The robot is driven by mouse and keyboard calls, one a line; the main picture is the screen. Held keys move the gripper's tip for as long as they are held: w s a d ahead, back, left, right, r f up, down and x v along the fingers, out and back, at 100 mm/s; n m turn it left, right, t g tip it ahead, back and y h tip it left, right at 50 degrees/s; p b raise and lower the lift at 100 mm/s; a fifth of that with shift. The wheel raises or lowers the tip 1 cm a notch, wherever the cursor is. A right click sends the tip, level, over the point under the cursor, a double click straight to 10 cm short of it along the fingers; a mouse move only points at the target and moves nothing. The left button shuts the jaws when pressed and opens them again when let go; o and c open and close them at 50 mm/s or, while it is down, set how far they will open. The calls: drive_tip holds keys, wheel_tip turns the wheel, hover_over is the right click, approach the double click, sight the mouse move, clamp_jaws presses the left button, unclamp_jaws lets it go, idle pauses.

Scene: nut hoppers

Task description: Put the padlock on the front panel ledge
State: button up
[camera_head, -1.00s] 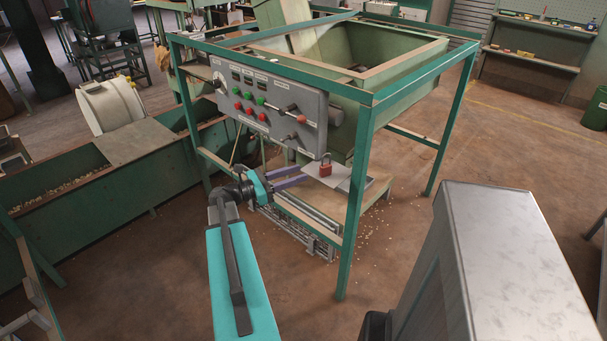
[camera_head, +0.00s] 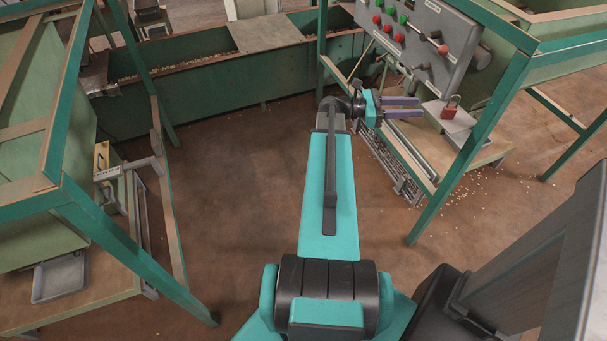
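The red padlock (camera_head: 450,109) stands upright with its shackle up. It rests on a pale metal plate (camera_head: 435,112) on the wooden shelf (camera_head: 480,150) below the grey control panel (camera_head: 420,45) of the right green frame. My gripper (camera_head: 422,107) points right toward the padlock from its left. Its two purple fingers are apart with a gap between them, and nothing shows in the gap. The fingertips appear short of the padlock. I cannot tell which surface is the front panel ledge.
A second green hopper frame (camera_head: 130,245) stands at the left, with a grey tray (camera_head: 60,278) on its lower shelf. A long green trough (camera_head: 200,92) holding nuts runs along the back. Brown floor (camera_head: 240,190) between the frames is clear. Scattered nuts (camera_head: 470,190) lie at the right.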

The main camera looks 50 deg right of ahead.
drive_tip(key=w+a+f+m+t+y, duration=0.1)
drive_tip(key=w+a+f+t, duration=0.2)
drive_tip(key=w+a+f, duration=0.5)
drive_tip(key=w+a+f+t+y, duration=0.2)
drive_tip(key=w+a+f, duration=0.2)
drive_tip(key=a+f, duration=0.7)
drive_tip(key=w+a+f+m+t+y, duration=0.1)
drive_tip(key=w+a+f+t, duration=0.3)
drive_tip(key=a+f, duration=0.65)
drive_tip(key=s+a+f+m+y, duration=0.1)
drive_tip(key=a+f, duration=0.4)
drive_tip(key=a, duration=0.6)
drive_tip(key=s+a+f+m+y, duration=0.2)
drive_tip(key=a+f+y, duration=0.2)
drive_tip(key=a, duration=0.8)
drive_tip(key=s+a+f+m+y, duration=0.1)
drive_tip(key=a+f, duration=0.5)
drive_tip(key=a, duration=0.6)
drive_tip(key=shift+s+f+m+y, duration=0.2)
drive_tip(key=shift+s+m+y, duration=0.05)
drive_tip(key=shift+m+y, duration=0.5)
